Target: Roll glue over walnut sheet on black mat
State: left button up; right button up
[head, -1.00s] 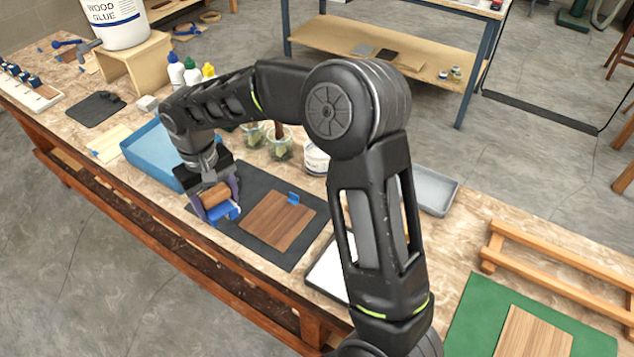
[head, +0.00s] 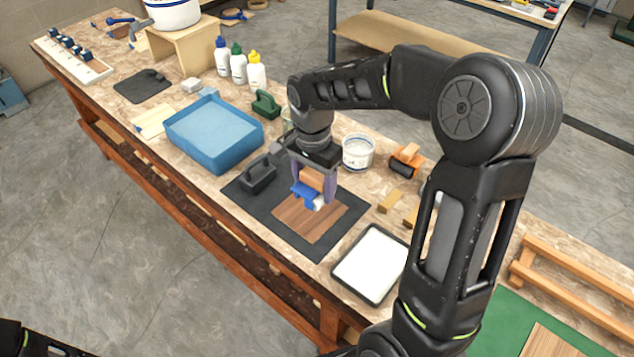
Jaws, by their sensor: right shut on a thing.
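The walnut sheet (head: 300,221) lies flat on the black mat (head: 240,204) near the bench's front edge. My right gripper (head: 314,190) is above the sheet's far part, its purple fingers pointing down. It is shut on the glue roller (head: 312,179), whose brown, handle-like part shows between the fingers. Blue and pale parts (head: 306,196) show below it, just over or touching the sheet; I cannot tell which. The gripper and roller hide the sheet's far edge. I cannot make out any glue on the sheet. My left gripper is not in view.
A dark handled block (head: 258,176) stands on the mat's left part. Behind are a blue tray (head: 222,158), a white tub (head: 357,153) and an orange tool with a black roller (head: 405,162). A white-filled tray (head: 368,265) lies right of the mat.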

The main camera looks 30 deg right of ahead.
jog(key=shift+s+d+m, duration=0.25)
jog(key=shift+m, duration=0.25)
jog(key=shift+f+b, duration=2.15)
jog(key=shift+f, duration=0.85)
